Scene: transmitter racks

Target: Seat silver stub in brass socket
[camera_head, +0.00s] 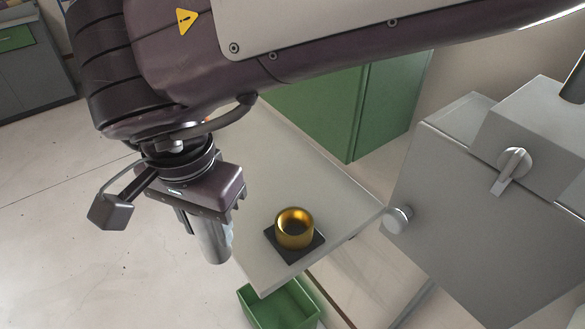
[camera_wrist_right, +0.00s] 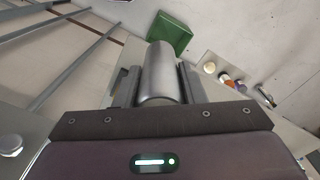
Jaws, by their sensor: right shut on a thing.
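The silver stub (camera_head: 213,247) is a smooth metal cylinder held in my right gripper (camera_head: 208,228). In the right wrist view the silver stub (camera_wrist_right: 160,75) lies between the two dark fingers of my right gripper (camera_wrist_right: 161,88), which are shut on it. The brass socket (camera_head: 295,228) is an open-topped golden ring on a dark square base (camera_head: 283,250), on the pale table. In the head view the stub is left of the socket and apart from it. The socket does not show in the right wrist view. My left gripper is not in view.
The pale table (camera_head: 345,197) is bare around the socket base. A green bin (camera_head: 250,295) stands below its front edge. A grey cabinet (camera_head: 480,215) with a knob and a lever handle stands close on the right. A green cabinet (camera_head: 340,105) stands behind.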

